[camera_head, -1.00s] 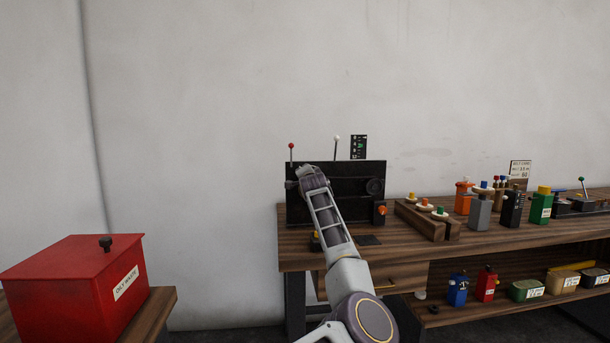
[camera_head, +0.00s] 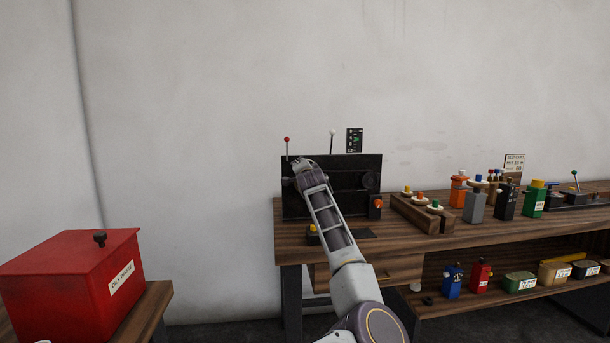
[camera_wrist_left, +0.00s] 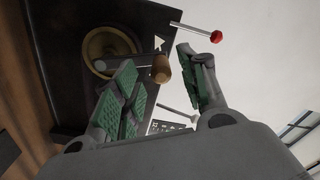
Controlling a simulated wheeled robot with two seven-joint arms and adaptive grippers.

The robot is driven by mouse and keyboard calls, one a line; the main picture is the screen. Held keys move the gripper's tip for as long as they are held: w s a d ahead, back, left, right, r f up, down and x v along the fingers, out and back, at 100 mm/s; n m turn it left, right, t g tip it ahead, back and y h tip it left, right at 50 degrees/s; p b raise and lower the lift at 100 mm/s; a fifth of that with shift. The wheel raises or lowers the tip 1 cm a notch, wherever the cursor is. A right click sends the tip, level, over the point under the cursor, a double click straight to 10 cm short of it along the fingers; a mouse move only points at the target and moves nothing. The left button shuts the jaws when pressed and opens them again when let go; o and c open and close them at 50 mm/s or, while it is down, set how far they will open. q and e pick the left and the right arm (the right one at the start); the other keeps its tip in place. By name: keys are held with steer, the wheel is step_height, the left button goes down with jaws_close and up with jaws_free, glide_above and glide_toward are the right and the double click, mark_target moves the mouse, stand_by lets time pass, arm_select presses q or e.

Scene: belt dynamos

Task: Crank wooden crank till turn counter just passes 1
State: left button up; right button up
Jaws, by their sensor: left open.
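The wooden crank handle (camera_wrist_left: 161,68) shows in the left wrist view, on a metal arm from a round brass-coloured hub (camera_wrist_left: 108,52) on the black machine's face. My left gripper (camera_wrist_left: 157,62) is open, with one green-padded finger on each side of the handle; I cannot tell whether either touches it. In the head view my left gripper (camera_head: 304,166) is at the upper left of the black machine (camera_head: 340,182) and hides the crank. A small display panel with green marks (camera_head: 354,140) stands behind the machine; its reading is too small to tell. My right gripper is not in view.
A red-knobbed lever (camera_head: 287,140) and a white-knobbed lever (camera_head: 332,132) rise by the machine. An orange knob (camera_head: 377,203) is at its right. A wooden block with coloured pegs (camera_head: 424,212) and several bottles stand further right. A red bin (camera_head: 60,285) stands at left.

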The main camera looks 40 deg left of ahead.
arm_select(q)
steer(key=v, duration=0.8)
steer(key=shift+s+d, duration=0.2)
stand_by(0.3)
steer(key=shift+d, duration=0.1)
stand_by(1.2)
